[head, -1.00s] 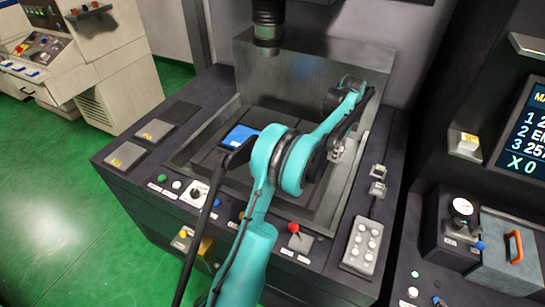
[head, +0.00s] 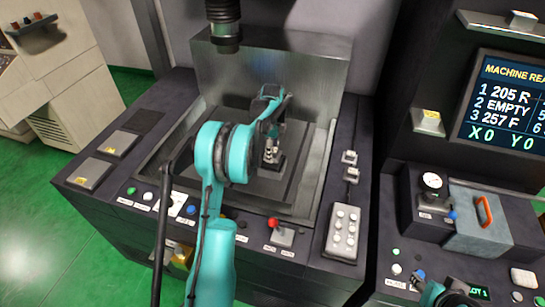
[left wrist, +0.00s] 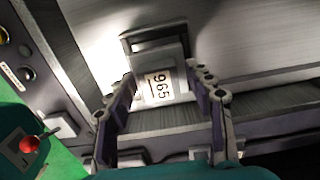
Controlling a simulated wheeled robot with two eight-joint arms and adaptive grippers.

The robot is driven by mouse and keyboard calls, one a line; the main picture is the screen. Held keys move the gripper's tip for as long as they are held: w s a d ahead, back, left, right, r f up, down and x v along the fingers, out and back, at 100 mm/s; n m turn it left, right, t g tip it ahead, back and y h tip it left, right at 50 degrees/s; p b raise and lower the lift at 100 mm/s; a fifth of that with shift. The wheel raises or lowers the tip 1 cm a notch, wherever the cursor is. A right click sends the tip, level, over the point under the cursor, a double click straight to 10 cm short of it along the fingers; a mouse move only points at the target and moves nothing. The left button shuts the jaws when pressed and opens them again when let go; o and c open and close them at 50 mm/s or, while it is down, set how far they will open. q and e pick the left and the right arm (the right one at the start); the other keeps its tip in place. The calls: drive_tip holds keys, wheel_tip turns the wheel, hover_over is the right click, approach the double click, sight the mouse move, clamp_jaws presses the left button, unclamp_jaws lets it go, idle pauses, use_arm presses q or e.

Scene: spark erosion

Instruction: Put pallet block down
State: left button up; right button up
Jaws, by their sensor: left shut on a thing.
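The pallet block (left wrist: 160,86) shows in the left wrist view as a small grey metal block with a white label reading 965. My left gripper (left wrist: 165,92) has its two fingers on either side of it and is shut on it. In the head view my left gripper (head: 271,152) points down inside the machine's work tank (head: 304,190), over the raised grey table there. I cannot tell whether the block touches the table. Part of my right arm (head: 450,295) shows at the bottom right; its jaws are not clear.
A dark tool head (head: 224,30) hangs above the tank's back wall. The front ledge carries a red-knobbed lever (head: 273,223) and a button box (head: 344,230).

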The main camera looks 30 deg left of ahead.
use_arm(q)
drive_tip(key=shift+f, duration=1.55)
drive_tip(key=shift+f+b, duration=0.2)
drive_tip(key=shift+b, duration=0.15)
drive_tip(key=o, duration=1.6)
drive_tip(key=shift+r, duration=0.15)
